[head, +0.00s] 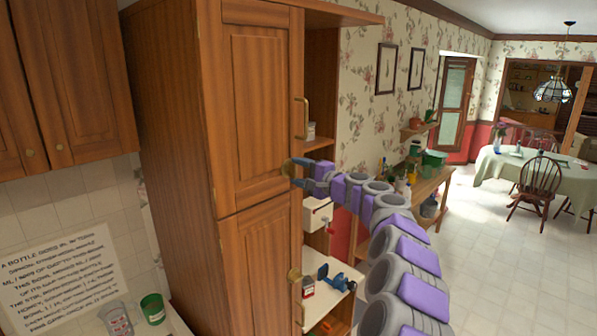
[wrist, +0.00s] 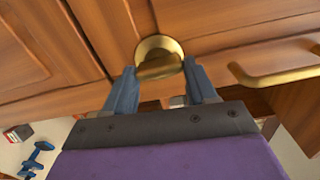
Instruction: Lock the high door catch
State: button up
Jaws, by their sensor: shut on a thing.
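The high door catch (wrist: 158,49) is a round brass piece with a raised thumb-turn, on the tall wooden cabinet's upper door (head: 259,104). My gripper (head: 289,167) reaches it from the right in the head view. In the wrist view my gripper's blue fingers (wrist: 158,80) stand on either side of the catch's turn, shut on it. The fingers partly hide the catch in the head view.
A brass bar handle (head: 302,118) is on the upper door, right of my gripper in the wrist view (wrist: 275,76). Open shelves beside the doors hold a white box (head: 317,213) and a blue object (head: 340,280). The floor at right (head: 490,260) is clear.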

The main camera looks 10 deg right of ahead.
jog(key=shift+f, duration=0.15)
jog(key=o, duration=1)
jog(key=shift+w+d, duration=0.1)
jog(key=shift+d, duration=0.05)
jog(key=shift+o, duration=0.2)
jog(key=b+v, duration=0.3)
jog(key=v, duration=1.4)
jog(key=shift+d, duration=0.25)
